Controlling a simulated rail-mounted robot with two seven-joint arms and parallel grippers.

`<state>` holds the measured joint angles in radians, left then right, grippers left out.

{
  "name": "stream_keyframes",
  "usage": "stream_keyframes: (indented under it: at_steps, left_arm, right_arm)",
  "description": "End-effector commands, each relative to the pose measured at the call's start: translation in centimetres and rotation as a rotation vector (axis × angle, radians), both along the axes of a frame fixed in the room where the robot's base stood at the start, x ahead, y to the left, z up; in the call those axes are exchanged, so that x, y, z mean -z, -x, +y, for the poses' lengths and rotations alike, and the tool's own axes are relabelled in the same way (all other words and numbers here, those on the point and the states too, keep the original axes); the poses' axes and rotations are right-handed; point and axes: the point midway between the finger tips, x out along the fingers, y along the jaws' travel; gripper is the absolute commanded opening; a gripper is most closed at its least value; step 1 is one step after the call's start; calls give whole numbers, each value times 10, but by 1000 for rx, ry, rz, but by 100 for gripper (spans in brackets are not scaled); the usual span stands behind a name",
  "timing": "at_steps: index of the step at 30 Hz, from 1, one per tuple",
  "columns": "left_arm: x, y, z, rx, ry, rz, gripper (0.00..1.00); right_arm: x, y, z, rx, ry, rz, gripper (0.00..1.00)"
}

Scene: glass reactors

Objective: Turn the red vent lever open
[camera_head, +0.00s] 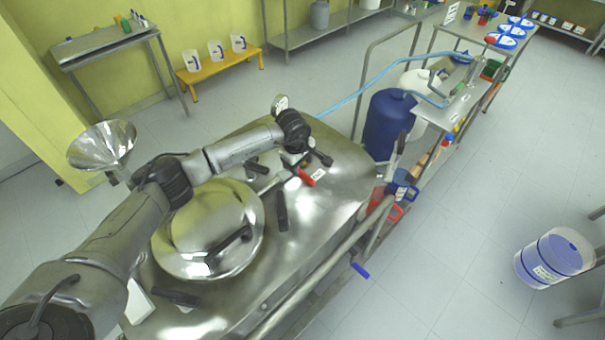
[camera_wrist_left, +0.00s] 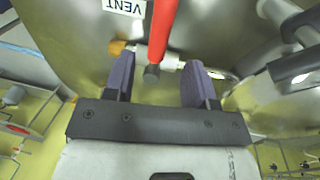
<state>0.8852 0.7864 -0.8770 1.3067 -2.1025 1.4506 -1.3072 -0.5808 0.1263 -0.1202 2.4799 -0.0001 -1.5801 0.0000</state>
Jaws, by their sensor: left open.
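The red vent lever (camera_head: 306,177) sits on top of the steel reactor (camera_head: 325,210), beside a small white label. In the left wrist view the lever (camera_wrist_left: 163,28) runs down from the top edge to a dark pivot, next to the VENT label (camera_wrist_left: 124,7). My left gripper (camera_head: 299,160) is over the vent fitting at the back of the reactor top. In the left wrist view its two purple-grey fingers (camera_wrist_left: 158,72) are apart, with the lever's pivot end between them in the picture. I cannot tell whether a finger touches it. My right gripper is not in view.
A round hatch lid (camera_head: 208,230) with a black handle and other black handles (camera_head: 282,210) stand on the reactor top. A metal funnel (camera_head: 102,146) is at the left. A rail (camera_head: 325,265) runs along the front right; a blue drum (camera_head: 388,125) stands behind.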

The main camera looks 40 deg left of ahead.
Motion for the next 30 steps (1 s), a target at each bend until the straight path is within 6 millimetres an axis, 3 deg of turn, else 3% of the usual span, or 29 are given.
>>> stream_keyframes:
  at_steps: [6,12,26,30]
  left_arm:
    - [35,-5,-1,-2,1,2,51]
    - [53,-8,-1,-1,2,0,51]
    - [59,-9,-1,-1,1,-1,51]
    - [59,-9,-1,-1,1,-1,38]
  right_arm:
    - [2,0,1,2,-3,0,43]
    - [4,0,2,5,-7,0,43]
    - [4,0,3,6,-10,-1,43]
    - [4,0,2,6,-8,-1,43]
